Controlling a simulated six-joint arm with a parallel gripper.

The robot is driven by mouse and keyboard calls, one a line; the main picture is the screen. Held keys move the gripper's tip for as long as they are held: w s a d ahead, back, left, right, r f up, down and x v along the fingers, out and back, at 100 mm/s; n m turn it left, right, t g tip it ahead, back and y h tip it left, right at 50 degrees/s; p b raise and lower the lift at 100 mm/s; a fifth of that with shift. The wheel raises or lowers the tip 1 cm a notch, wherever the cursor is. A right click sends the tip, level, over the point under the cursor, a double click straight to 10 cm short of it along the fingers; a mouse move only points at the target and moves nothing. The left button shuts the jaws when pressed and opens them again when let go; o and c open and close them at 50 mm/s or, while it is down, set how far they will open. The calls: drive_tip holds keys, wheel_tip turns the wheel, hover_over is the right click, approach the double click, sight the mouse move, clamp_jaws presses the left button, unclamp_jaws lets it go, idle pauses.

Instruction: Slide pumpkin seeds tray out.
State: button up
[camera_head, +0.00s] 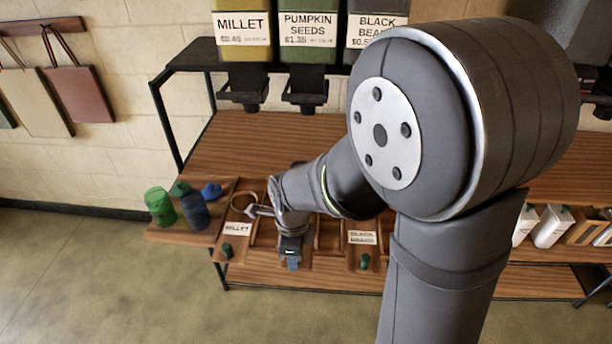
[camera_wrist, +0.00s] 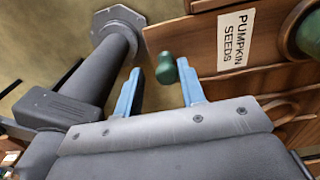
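The pumpkin seeds tray (camera_wrist: 205,65) has a wooden front with a white "PUMPKIN SEEDS" label (camera_wrist: 236,40) in the wrist view. Its green knob (camera_wrist: 166,68) shows between the two blue fingertips of my gripper (camera_wrist: 160,70), closer to the right finger. The fingers are apart, with a gap visible left of the knob; I cannot tell whether the right finger touches it. In the head view my gripper (camera_head: 292,262) is at the front of the shelf, between the millet and black beans trays. There the arm and gripper hide most of the pumpkin seeds tray.
The millet tray's label (camera_head: 237,228) and the black beans tray's label (camera_head: 362,237) flank my gripper, each tray with a green knob. Dispensers (camera_head: 308,40) hang above. The floor in front is clear.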

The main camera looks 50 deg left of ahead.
drive_tip(key=shift+w+a+r, duration=0.1)
drive_tip(key=shift+w+a, duration=0.05)
drive_tip(key=shift+w, duration=0.05)
idle(0.3)
drive_tip(key=shift+r, duration=3.4)
wheel_tip(320, 180, down, 7)
drive_tip(key=shift+f, duration=0.1)
drive_tip(key=shift+s, duration=0.2)
